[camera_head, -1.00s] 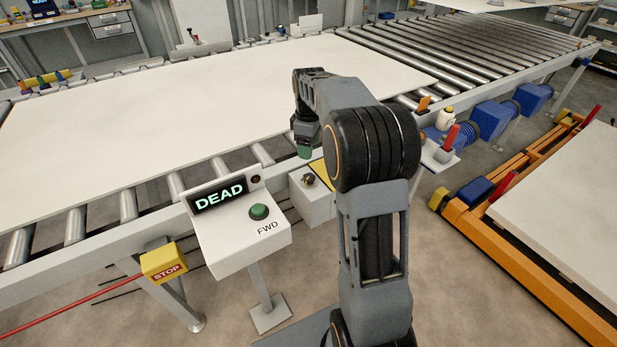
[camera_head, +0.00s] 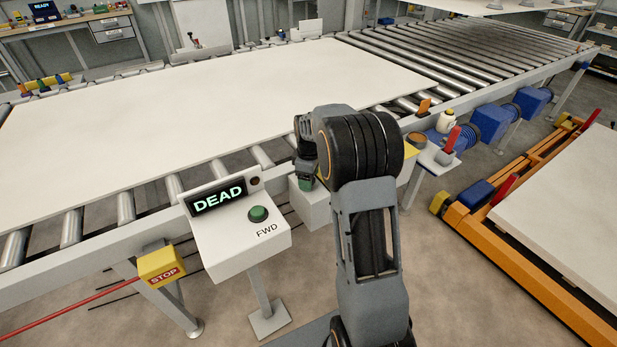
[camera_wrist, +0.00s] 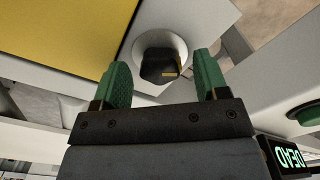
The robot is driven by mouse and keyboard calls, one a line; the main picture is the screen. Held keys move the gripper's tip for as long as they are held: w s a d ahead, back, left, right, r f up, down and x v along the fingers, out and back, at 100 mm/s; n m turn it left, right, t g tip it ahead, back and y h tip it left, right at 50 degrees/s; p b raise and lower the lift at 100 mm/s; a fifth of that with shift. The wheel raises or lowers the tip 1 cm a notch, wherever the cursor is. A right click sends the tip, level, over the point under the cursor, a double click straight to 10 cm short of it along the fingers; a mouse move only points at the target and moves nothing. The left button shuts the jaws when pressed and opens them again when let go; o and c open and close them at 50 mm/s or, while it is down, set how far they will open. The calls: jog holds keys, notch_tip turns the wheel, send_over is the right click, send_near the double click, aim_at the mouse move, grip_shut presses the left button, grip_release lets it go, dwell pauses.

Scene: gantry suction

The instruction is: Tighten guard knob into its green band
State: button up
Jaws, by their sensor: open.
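The guard knob (camera_wrist: 158,66) is black with a small yellowish mark on its edge, and it sits on a pale round disc on a light grey box in the wrist view. I can make out no green band around it. My gripper (camera_wrist: 161,59) is open, its two green fingers on either side of the knob with visible gaps. In the camera_head view my gripper (camera_head: 306,183) is low over the grey box (camera_head: 314,210) and hides the knob.
A yellow panel (camera_wrist: 75,40) lies beside the knob. A console with a DEAD display (camera_head: 217,196) and a green FWD button (camera_head: 258,214) stands close to the left of the box. The roller conveyor carries a large white board (camera_head: 200,110) behind.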

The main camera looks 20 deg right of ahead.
jog(key=shift+c, duration=0.2)
jog(key=c, duration=0.9)
jog(key=m+p, duration=0.1)
jog(key=m, duration=0.3)
jog(key=m+p, duration=0.1)
jog(key=m, duration=0.3)
jog(key=shift+m, duration=0.4)
jog(key=o, duration=0.9)
